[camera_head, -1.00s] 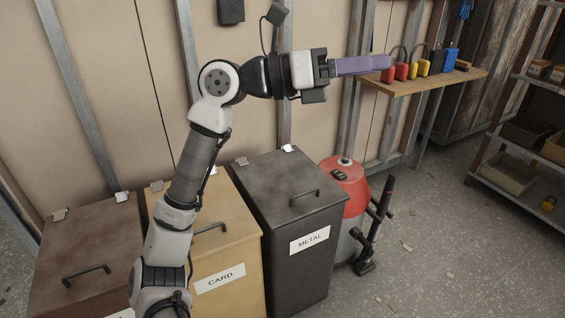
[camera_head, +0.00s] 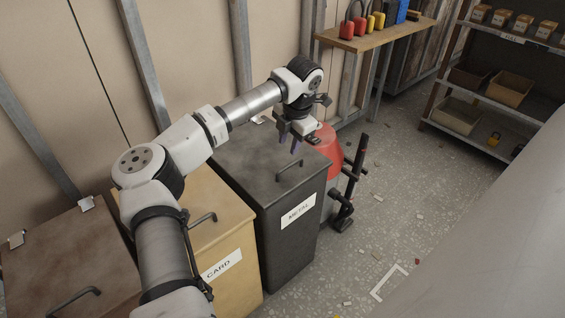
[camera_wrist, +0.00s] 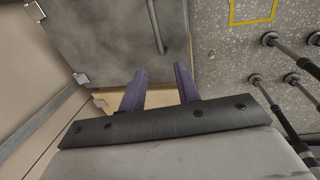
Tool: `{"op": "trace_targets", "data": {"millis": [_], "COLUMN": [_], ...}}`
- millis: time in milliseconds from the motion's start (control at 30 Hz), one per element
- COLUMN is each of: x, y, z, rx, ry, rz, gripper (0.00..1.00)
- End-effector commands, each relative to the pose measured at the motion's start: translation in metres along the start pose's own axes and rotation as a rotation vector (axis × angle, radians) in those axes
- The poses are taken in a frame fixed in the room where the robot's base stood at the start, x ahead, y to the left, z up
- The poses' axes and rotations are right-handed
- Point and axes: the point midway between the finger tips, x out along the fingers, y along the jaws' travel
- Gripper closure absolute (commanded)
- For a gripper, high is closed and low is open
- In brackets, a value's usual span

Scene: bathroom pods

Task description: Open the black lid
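The black lid (camera_head: 250,152) is shut on top of the dark bin labelled METAL (camera_head: 290,235). Its bar handle (camera_head: 290,170) lies near the front edge. The lid also shows in the wrist view (camera_wrist: 115,40), with the handle (camera_wrist: 156,28) ahead of the fingertips. My gripper (camera_head: 291,150) hangs over the lid, just behind the handle in the head view, with its purple fingers pointing down. In the wrist view my gripper (camera_wrist: 161,68) has its fingers apart, with nothing between them.
A yellow CARD bin (camera_head: 225,240) and a brown bin (camera_head: 70,265) stand to the left. A red canister (camera_head: 328,150) and a black upright tool (camera_head: 350,185) stand right of the METAL bin. A wooden shelf (camera_head: 375,35) is behind. Floor in front is mostly clear.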

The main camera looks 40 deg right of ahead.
Motion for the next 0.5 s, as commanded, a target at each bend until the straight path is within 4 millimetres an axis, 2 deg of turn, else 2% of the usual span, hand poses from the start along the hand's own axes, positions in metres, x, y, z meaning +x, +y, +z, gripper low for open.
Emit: {"op": "trace_targets", "data": {"millis": [100,300,500], "x": [0.027,0.068,0.093], "y": [-0.001,-0.001,-0.001], "z": [-0.001,-0.001,0.000], "rx": [0.000,-0.001,0.000], "ry": [0.001,0.001,0.000], "rz": [-0.006,-0.006,-0.003], "gripper": [0.67,0.67,0.67]}}
